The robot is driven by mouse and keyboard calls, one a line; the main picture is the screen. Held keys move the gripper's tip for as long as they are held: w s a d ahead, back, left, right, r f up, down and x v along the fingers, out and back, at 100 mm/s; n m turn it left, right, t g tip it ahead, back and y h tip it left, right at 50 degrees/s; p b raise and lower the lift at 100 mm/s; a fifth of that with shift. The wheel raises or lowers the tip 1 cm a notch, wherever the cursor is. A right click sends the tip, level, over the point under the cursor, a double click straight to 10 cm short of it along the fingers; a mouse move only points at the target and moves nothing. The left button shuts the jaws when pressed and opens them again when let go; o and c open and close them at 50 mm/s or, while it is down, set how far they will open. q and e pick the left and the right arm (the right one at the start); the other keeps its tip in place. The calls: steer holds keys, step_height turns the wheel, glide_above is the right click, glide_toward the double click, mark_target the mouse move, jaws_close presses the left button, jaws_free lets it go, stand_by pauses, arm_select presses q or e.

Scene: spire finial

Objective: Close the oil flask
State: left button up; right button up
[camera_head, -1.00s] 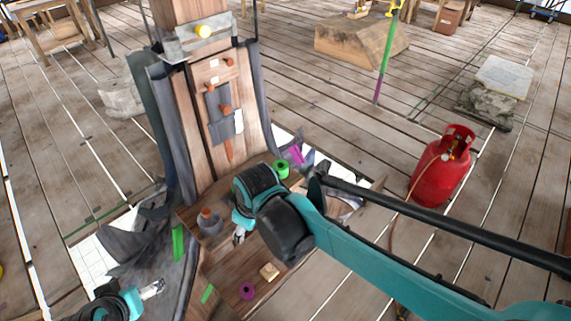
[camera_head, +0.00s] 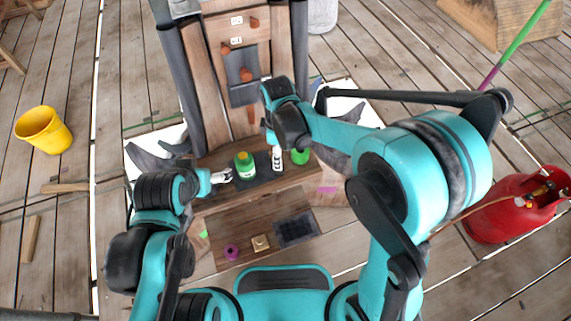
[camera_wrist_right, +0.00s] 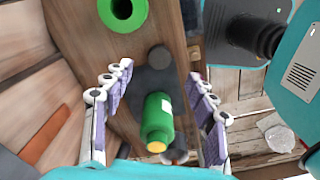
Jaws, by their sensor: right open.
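A green flask (camera_head: 245,165) with a white label and a yellowish top stands on the wooden ledge (camera_head: 208,205) at the foot of the column. In the right wrist view the flask (camera_wrist_right: 158,118) lies between the fingers of my right gripper (camera_wrist_right: 160,72), which is open, with visible gaps on both sides. In the head view my right gripper (camera_head: 277,158) points down just right of the flask. My left gripper (camera_head: 220,176) is just left of the flask; its jaw opening is too small to judge. A dark round piece (camera_wrist_right: 159,58) lies beyond the flask; no separate cap can be made out.
A green roll (camera_head: 300,157) stands right of my right gripper. On the lower boards lie a purple ring (camera_head: 231,252), a small wooden block (camera_head: 261,243) and a black tray (camera_head: 296,229). A red gas cylinder (camera_head: 515,210) is at right, a yellow bucket (camera_head: 43,130) at left.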

steer(key=shift+a, duration=0.1)
steer(key=shift+f+b, duration=0.55)
steer(key=shift+f, duration=0.8)
steer(key=shift+r, duration=0.1)
step_height(320, 180, down, 5)
steer(key=b, duration=0.2)
steer(key=shift+f+b, duration=0.2)
steer(key=shift+b, duration=0.15)
steer(key=shift+r, duration=0.1)
